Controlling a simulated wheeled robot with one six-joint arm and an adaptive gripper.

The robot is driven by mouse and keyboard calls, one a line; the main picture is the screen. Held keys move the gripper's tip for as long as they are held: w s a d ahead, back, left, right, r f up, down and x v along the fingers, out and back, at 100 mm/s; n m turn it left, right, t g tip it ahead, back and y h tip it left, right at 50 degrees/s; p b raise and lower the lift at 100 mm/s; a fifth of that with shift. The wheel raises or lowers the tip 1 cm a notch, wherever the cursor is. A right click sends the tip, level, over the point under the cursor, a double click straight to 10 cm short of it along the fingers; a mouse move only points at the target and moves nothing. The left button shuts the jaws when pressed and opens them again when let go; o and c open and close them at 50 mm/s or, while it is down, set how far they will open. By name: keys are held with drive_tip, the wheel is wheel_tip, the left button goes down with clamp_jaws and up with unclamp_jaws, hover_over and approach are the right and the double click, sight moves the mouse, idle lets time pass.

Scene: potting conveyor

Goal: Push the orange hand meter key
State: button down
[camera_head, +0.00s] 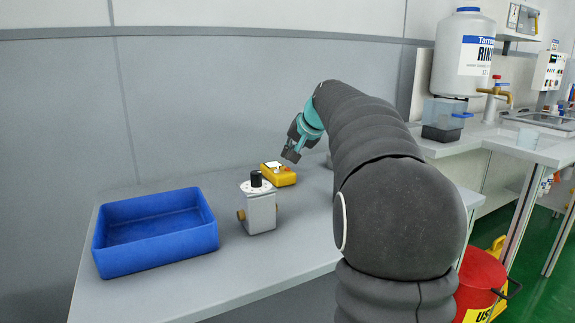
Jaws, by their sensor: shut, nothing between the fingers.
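The hand meter (281,179) is a small yellow-orange box lying on the grey table, with a pale display and a small orange-red key (286,169) on its top face. My gripper (290,157) is shut and empty. Its fingertips point down and appear just above the meter, close to the key. I cannot tell from this view whether the fingertips touch it. My arm comes in from the right and hides the table behind it.
A grey block with a black knob (258,207) stands in front of the meter. A blue tray (155,232) is at the left. A red bin (480,284) stands on the floor at the right. The table's front is clear.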

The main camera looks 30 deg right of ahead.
sight(289, 169)
wheel_tip(289, 169, up, 3)
drive_tip(key=shift+f+p, duration=0.2)
drive_tip(key=shift+p, duration=0.45)
drive_tip(key=shift+r, duration=0.95)
